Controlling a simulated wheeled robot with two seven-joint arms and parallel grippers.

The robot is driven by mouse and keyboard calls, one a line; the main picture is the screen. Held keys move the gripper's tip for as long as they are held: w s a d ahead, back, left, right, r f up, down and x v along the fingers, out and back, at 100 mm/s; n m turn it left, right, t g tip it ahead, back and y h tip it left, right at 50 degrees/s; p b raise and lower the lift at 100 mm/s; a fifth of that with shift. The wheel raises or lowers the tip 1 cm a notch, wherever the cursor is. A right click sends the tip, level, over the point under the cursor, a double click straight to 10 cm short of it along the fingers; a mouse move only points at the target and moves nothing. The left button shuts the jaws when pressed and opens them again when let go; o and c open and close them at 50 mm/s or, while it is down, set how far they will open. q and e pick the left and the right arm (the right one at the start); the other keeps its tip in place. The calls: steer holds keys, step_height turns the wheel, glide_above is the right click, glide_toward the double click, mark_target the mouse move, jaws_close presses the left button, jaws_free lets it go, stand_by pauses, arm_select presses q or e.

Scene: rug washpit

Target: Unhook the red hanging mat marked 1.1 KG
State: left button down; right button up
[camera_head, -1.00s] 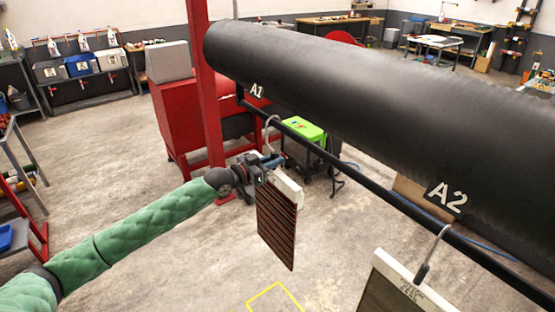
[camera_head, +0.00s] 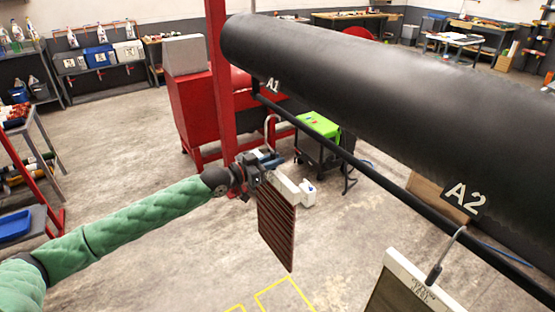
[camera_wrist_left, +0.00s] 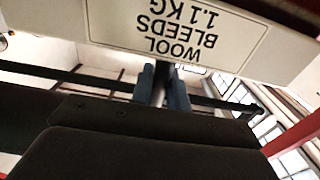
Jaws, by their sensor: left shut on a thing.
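The red-brown striped mat (camera_head: 277,232) hangs from a white header bar (camera_head: 284,186), under a grey metal hook (camera_head: 269,128). In the left wrist view the white label (camera_wrist_left: 180,35) reads WOOL BLEEDS 1.1 KG, upside down. My left gripper (camera_head: 268,160) is shut on the hook's stem just above the bar; its blue fingertips (camera_wrist_left: 162,86) show around the stem. In the head view the hook's top appears just below and left of the black rail (camera_head: 340,152), near the A1 tag (camera_head: 272,85), with a small gap. My right gripper is not in view.
A thick black roller (camera_head: 380,75) runs above the rail. A second mat (camera_head: 400,290) hangs at A2 (camera_head: 462,198). A red post (camera_head: 221,90) and red machine (camera_head: 195,105) stand behind, with a green-topped cart (camera_head: 318,125). Yellow outlines (camera_head: 285,292) mark open floor below.

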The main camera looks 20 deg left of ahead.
arm_select(q)
steer(key=shift+v, duration=2.65)
